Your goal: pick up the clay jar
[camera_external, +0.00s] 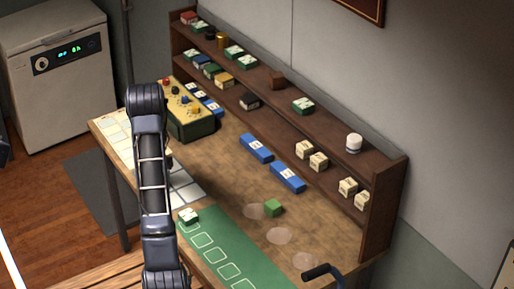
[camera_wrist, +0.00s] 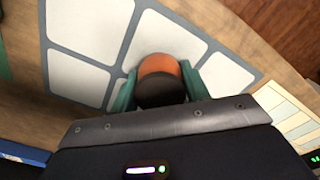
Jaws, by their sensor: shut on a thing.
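The clay jar (camera_wrist: 160,66), orange with a dark brown part, sits between the two green fingers of my gripper (camera_wrist: 157,84) in the wrist view. The gripper is shut on it, with one finger against each side. White panels on the tabletop show behind and around the jar. I cannot tell whether the jar still touches the table. In the external view my arm hides the jar and the fingers.
The wooden table (camera_external: 225,150) holds a yellow-green box with knobs (camera_external: 190,122), blue boxes (camera_external: 256,148), a green cube (camera_external: 273,208) and a green mat (camera_external: 236,262). A two-level shelf (camera_external: 385,180) with small boxes and a white jar (camera_external: 354,143) runs along the back.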

